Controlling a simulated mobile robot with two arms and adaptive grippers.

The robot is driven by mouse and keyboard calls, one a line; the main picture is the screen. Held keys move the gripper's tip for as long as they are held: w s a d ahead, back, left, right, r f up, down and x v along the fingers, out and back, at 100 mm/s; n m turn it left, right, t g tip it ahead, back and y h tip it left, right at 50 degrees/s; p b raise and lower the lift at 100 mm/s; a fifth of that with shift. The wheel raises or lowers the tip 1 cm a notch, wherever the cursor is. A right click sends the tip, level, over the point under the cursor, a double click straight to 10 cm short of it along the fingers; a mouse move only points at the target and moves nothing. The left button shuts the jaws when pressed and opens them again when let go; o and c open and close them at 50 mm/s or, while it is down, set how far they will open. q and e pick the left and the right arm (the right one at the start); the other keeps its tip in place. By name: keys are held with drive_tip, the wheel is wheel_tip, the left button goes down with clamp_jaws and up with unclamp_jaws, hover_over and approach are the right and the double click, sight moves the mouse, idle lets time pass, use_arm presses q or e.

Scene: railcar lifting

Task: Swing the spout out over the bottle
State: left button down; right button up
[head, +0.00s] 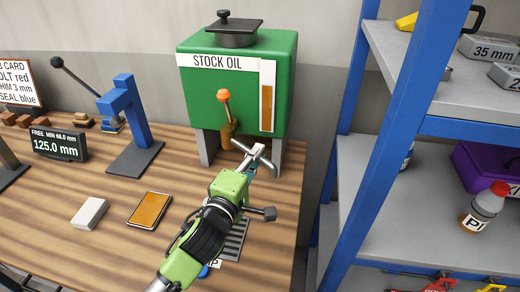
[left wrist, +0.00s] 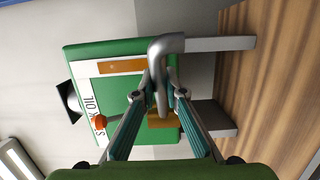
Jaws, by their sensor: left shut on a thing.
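The green stock oil tank (head: 240,92) stands on grey legs at the back right of the bench. A bent grey metal spout (left wrist: 172,44) shows in the left wrist view, in front of the tank. My left gripper (left wrist: 160,96) is shut on the spout, with one finger on each side of its downturned end. In the head view my left gripper (head: 256,160) is at the tank's front, below the orange-knobbed lever (head: 224,97). My right gripper is not in view.
A slotted grey tray (head: 236,240) lies partly under my left arm, with a small blue thing (head: 205,272) beside it, mostly hidden. A white block (head: 90,213) and an orange-topped pad (head: 150,208) lie left. A blue-posted shelf (head: 405,130) stands right.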

use_arm(q)
drive_tip(key=shift+s+a+f+h, duration=0.1)
drive_tip(key=shift+s+a+h, duration=0.05)
drive_tip(key=shift+h, duration=0.15)
drive_tip(key=c, duration=2)
unclamp_jaws()
drive_tip(key=shift+c, duration=0.2)
drive_tip(key=v, duration=1.2)
drive_tip(key=shift+a, duration=0.1)
